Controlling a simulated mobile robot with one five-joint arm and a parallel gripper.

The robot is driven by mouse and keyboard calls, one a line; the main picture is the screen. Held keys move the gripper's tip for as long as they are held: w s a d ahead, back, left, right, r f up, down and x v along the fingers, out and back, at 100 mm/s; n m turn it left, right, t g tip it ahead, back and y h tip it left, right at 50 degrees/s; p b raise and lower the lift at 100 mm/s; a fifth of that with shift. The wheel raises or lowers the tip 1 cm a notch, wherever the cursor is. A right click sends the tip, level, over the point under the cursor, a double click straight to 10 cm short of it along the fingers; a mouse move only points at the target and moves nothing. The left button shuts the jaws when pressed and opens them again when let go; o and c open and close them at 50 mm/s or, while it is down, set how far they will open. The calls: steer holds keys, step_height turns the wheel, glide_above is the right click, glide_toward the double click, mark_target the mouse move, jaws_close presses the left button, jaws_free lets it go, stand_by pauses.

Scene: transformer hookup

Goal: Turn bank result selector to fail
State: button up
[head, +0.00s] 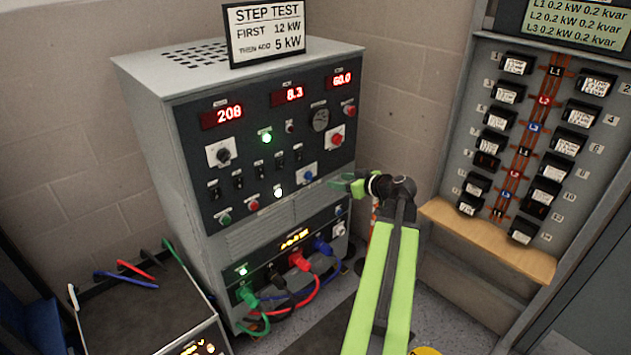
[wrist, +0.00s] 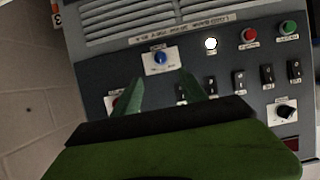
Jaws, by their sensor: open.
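No label in view reads clearly as the bank result selector, so I cannot tell which control it is. A black rotary knob on a white plate (head: 223,155) sits at the left of the grey cabinet's panel; it shows at the right in the wrist view (wrist: 285,112). A blue round control on a white plate (head: 308,174) sits lower right on that panel; in the wrist view it (wrist: 160,57) is just beyond my fingertips. My gripper (head: 345,182) is open and empty in front of the panel's lower right; its green fingers (wrist: 163,84) are spread.
The grey cabinet (head: 150,95) bears a STEP TEST sign (head: 265,32). Coloured plugs and cables (head: 300,262) stick out low on its front. A breaker panel (head: 530,130) with a wooden ledge (head: 490,240) stands at right. A low box with loose leads (head: 140,300) stands at front left.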

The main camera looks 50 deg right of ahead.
mark_target(312, 177)
steer(key=b+x, duration=0.4)
steer(key=x, duration=1)
steer(key=shift+f+b, duration=0.15)
steer(key=shift+b, duration=0.2)
steer(key=shift+c, duration=0.4)
